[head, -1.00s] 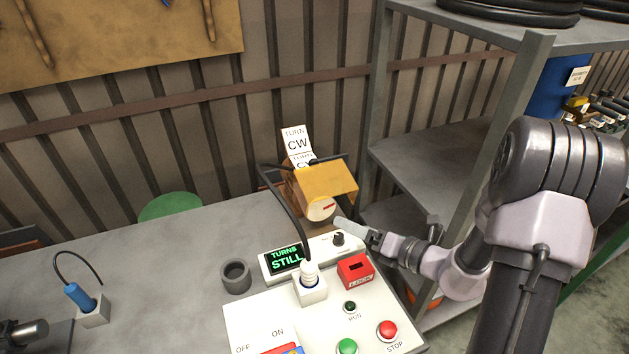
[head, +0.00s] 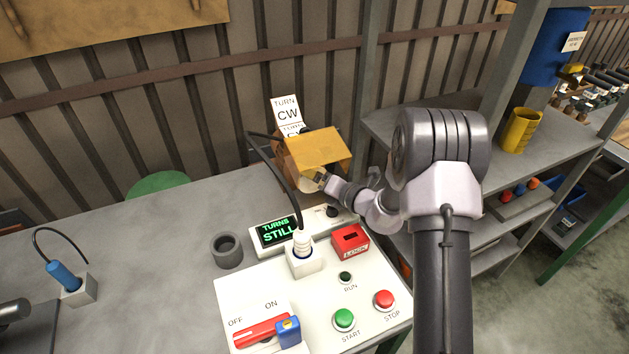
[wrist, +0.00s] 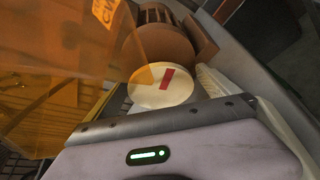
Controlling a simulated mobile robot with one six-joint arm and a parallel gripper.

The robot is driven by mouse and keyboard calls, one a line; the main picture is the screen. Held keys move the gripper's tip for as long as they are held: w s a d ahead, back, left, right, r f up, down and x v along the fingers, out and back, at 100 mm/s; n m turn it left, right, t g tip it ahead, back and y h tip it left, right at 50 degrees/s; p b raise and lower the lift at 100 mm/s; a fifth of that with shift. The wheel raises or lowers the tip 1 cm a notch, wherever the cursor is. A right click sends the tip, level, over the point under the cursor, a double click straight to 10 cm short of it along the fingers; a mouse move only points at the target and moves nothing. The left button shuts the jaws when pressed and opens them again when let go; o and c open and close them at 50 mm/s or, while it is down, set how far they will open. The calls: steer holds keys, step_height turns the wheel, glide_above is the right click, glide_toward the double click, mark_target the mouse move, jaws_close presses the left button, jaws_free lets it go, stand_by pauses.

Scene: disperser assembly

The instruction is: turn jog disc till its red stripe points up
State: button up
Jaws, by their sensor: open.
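The jog disc (wrist: 160,88) is a round cream face on the end of a brown motor (wrist: 160,45). Its red stripe (wrist: 167,78) runs from near the middle toward the upper right edge in the wrist view. In the head view the disc (head: 307,188) is mostly hidden by my gripper and the yellow guard. My gripper (head: 321,178) is open at the disc; in the wrist view one pale ribbed finger shows just right of it. The other finger is largely behind the see-through guard, and contact cannot be told.
The yellow guard (head: 318,147) overhangs the disc. A black cable and white plug (head: 302,243) stand in front, beside the display (head: 277,232) reading "TURNS STILL". A red lock box (head: 350,242) and buttons are nearer. A grey shelf (head: 400,145) stands right.

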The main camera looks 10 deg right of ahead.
steer(key=shift+w, duration=0.1)
steer(key=c, duration=1.3)
steer(key=shift+a+n+h, duration=0.15)
steer(key=shift+n+h, duration=0.35)
steer(key=shift+n, duration=0.4)
steer(key=shift+n+h, duration=0.8)
steer(key=shift+n, duration=0.3)
steer(key=o, duration=1.3)
